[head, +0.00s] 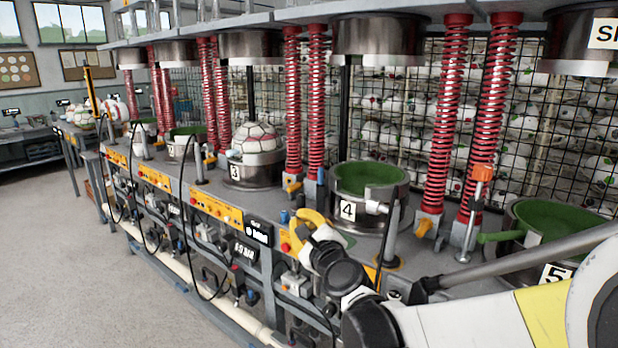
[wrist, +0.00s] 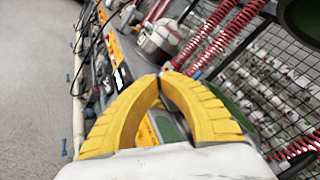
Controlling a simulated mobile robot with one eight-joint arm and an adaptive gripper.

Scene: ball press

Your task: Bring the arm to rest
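My gripper (head: 308,220) is in the middle of the head view, over the front edge of the bench, left of the press cup marked 4. In the wrist view my gripper (wrist: 162,76) shows two yellow fingers whose tips meet. Nothing shows between them, only the bench behind. My arm reaches in from the lower right of the head view, with the forearm crossing in front of the bench.
The cup marked 4 (head: 345,212) and the cup marked 5 (head: 598,240) have green linings and hold no ball. Red springs (head: 446,115) rise between stations. Control boxes (head: 215,208) and black cables line the bench front. The floor (head: 75,245) at left is clear.

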